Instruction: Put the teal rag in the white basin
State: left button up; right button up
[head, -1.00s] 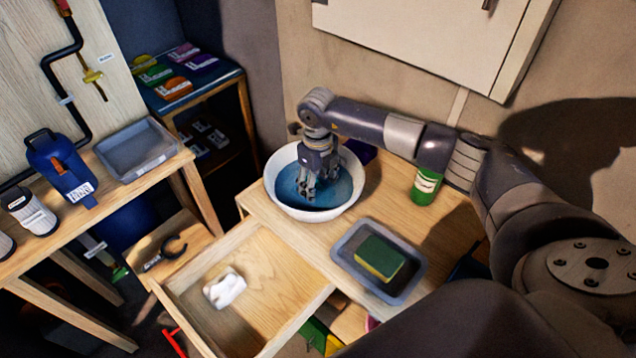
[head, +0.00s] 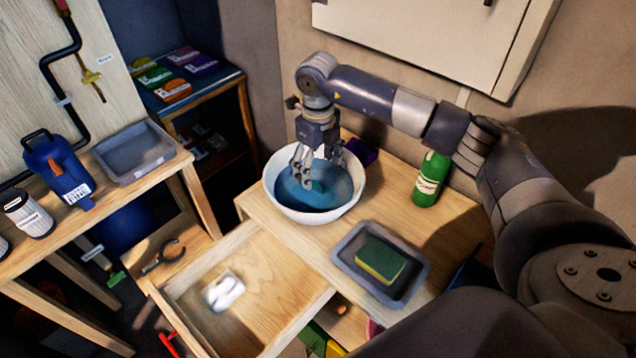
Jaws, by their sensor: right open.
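The white basin (head: 356,207) stands on the wooden worktop, with a blue-teal surface inside it. A small teal-green patch (head: 318,187) shows in the basin just below my fingers. It looks like part of the teal rag, but its full outline cannot be made out. My right gripper (head: 318,172) is open, pointing down over the basin with its fingertips around rim height. It appears to hold nothing. My left gripper is not in view.
A grey tray (head: 418,285) with a green and yellow sponge (head: 380,258) sits right of the basin. A green bottle (head: 430,182) stands behind it. An open drawer (head: 265,300) holds a white item (head: 223,291). A dark purple item (head: 361,152) lies behind the basin.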

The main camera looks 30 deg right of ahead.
aim_at(318, 185)
notch_tip(318, 185, up, 5)
jog(key=shift+f+b, duration=0.1)
jog(key=shift+b, duration=0.25)
dwell(0.3)
